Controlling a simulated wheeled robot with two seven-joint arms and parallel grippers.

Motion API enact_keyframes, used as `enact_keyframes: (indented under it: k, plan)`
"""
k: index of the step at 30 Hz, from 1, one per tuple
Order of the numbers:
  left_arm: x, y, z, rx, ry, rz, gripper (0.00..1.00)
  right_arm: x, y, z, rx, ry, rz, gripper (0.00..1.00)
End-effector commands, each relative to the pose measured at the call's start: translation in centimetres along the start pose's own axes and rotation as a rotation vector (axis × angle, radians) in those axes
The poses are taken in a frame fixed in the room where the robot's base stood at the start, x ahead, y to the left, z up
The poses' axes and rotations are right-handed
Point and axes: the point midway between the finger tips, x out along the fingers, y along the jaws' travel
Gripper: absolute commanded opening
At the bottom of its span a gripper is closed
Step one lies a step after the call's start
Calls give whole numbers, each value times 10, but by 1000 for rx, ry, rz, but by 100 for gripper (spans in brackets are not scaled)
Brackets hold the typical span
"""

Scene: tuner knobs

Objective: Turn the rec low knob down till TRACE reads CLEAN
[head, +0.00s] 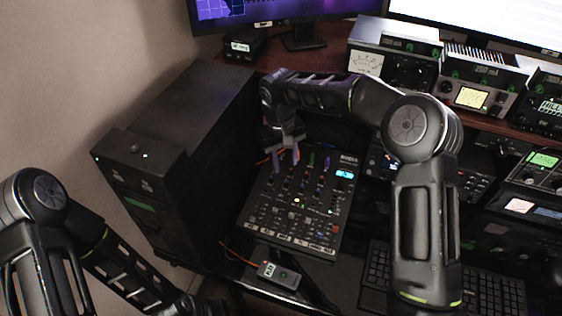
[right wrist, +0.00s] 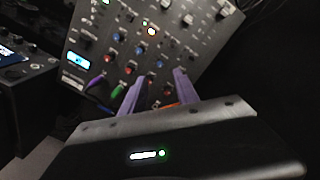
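The black mixer (head: 262,212) with rows of small knobs lies on the desk in the head view; it also shows in the right wrist view (right wrist: 190,50). My right gripper (head: 286,157) hangs over its far left part. In the right wrist view its two purple fingers (right wrist: 160,80) stand apart, with dark panel between them and red and blue knobs just beyond. I cannot tell which knob is the rec low knob. A small box with a white label (head: 279,274) sits at the mixer's front edge; its text is too small to read. My left arm is at the lower left, its gripper out of frame.
A tall black cabinet (head: 190,130) stands close to the mixer's left. Meter units (head: 478,92) line the shelf at the back right. A keyboard (head: 495,292) lies at the front right. Monitors (head: 280,12) stand at the back. An orange-red cable runs near the mixer's left.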

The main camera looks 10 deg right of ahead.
Motion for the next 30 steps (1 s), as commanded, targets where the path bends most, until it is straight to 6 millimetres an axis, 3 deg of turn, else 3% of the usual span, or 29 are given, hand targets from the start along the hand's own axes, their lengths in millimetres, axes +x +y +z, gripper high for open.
enact_keyframes:
  k: [14,30]
  plan:
    - [-3,1,1,-1,-2,-1,0,8,0,1,0,-3,-1,37]
    - [-17,5,3,-5,-7,-6,0,76,0,0,0,-1,-2,37]
